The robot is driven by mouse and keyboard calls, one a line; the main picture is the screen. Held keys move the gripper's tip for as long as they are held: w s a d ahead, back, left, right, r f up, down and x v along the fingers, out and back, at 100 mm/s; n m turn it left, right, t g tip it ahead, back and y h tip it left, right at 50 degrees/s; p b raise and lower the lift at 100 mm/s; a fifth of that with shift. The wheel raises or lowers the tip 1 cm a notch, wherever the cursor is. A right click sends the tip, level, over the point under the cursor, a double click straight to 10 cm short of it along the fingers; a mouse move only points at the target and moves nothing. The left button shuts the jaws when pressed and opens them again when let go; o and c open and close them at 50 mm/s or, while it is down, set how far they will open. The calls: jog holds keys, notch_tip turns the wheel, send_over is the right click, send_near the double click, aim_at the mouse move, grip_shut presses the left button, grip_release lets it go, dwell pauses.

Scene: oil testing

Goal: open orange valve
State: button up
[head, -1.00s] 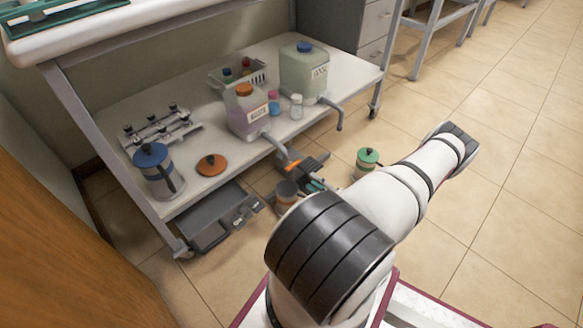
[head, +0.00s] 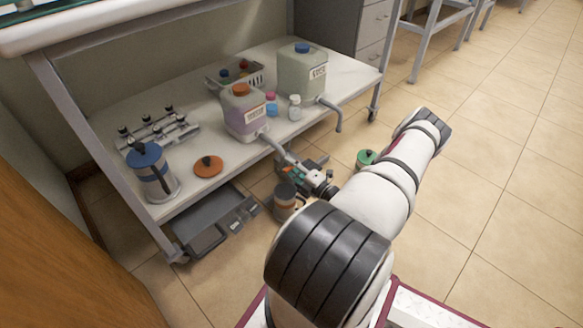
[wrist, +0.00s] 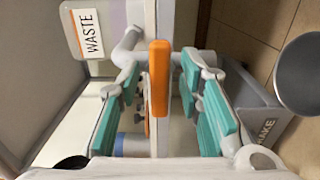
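The orange valve (wrist: 160,78) shows in the wrist view as an upright orange bar. It belongs near the spout of the plastic container with the orange cap (head: 241,112), whose WASTE label (wrist: 90,36) is at the upper left of the wrist view. My gripper (wrist: 163,90) is open, with teal-padded fingers on either side of the valve and gaps visible. In the head view my gripper (head: 298,173) is at the lower end of this spout, below the shelf edge, and largely hides the valve.
A second container with a blue cap (head: 303,75) and its own spout stands to the right. A jug with a blue lid (head: 150,172) and an orange lid (head: 208,166) are on the shelf (head: 232,160). A dark-lidded jug (head: 286,201) and a green-lidded one (head: 366,158) stand below.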

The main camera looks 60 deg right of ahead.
grip_shut()
jog(key=shift+n, duration=0.3)
jog(key=n+p, duration=0.1)
jog(key=n, duration=0.2)
jog(key=shift+n+p, duration=0.3)
jog(key=shift+p, duration=0.1)
jog(key=n+p, duration=0.1)
jog(key=n, duration=0.3)
jog(key=shift+n, duration=0.3)
jog(key=n+p, duration=0.2)
jog(key=n, duration=0.2)
jog(key=shift+n+p, duration=0.6)
jog(key=shift+n, duration=1.9)
grip_release()
